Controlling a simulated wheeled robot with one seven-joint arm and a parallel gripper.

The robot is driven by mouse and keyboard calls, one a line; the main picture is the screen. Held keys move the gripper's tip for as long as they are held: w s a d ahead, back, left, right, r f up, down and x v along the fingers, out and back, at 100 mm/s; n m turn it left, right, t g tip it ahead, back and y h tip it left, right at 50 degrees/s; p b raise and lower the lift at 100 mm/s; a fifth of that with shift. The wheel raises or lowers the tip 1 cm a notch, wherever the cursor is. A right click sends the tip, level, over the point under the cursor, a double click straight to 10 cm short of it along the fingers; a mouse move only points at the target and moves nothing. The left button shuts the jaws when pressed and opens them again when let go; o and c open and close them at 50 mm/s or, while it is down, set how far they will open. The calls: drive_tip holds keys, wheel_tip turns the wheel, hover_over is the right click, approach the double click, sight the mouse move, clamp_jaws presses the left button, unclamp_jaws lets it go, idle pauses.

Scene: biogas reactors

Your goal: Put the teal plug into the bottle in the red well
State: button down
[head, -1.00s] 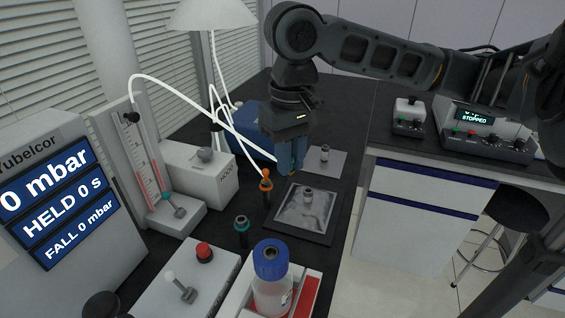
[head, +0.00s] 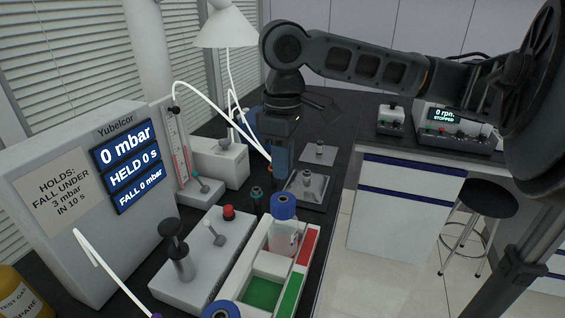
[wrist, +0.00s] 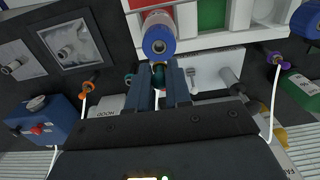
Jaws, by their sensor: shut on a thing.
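My gripper (head: 279,180) points down just behind the blue-capped bottle (head: 284,236). In the wrist view its fingers (wrist: 159,82) are shut on a small part with teal on it, the teal plug (wrist: 158,74), mostly hidden between them. The bottle stands upright in the tray well beside the red panel (head: 308,246). Its blue cap (wrist: 159,36) has an opening in the top and lies just beyond the fingertips in the wrist view. The plug appears apart from the cap; its lower end is hard to make out.
A dark post with a teal ring (head: 256,193) stands left of my gripper, near an orange-ringed one (wrist: 85,87) with a white hose. A grey lever box (head: 205,262) and pressure display (head: 128,160) stand left. A green well (head: 263,292) lies in front of the bottle.

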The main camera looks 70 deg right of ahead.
drive_tip(key=shift+f+b, duration=2.2)
drive_tip(key=shift+b, duration=1.2)
drive_tip(key=shift+r+p, duration=0.1)
drive_tip(key=shift+p, duration=1)
drive_tip(key=shift+f+p, duration=0.2)
drive_tip(key=shift+p, duration=0.65)
drive_tip(key=shift+f+p, duration=0.8)
drive_tip(key=c, duration=1)
unclamp_jaws()
drive_tip(key=shift+o, duration=0.2)
drive_tip(key=shift+r+p, duration=0.6)
drive_tip(key=shift+r, duration=3.3)
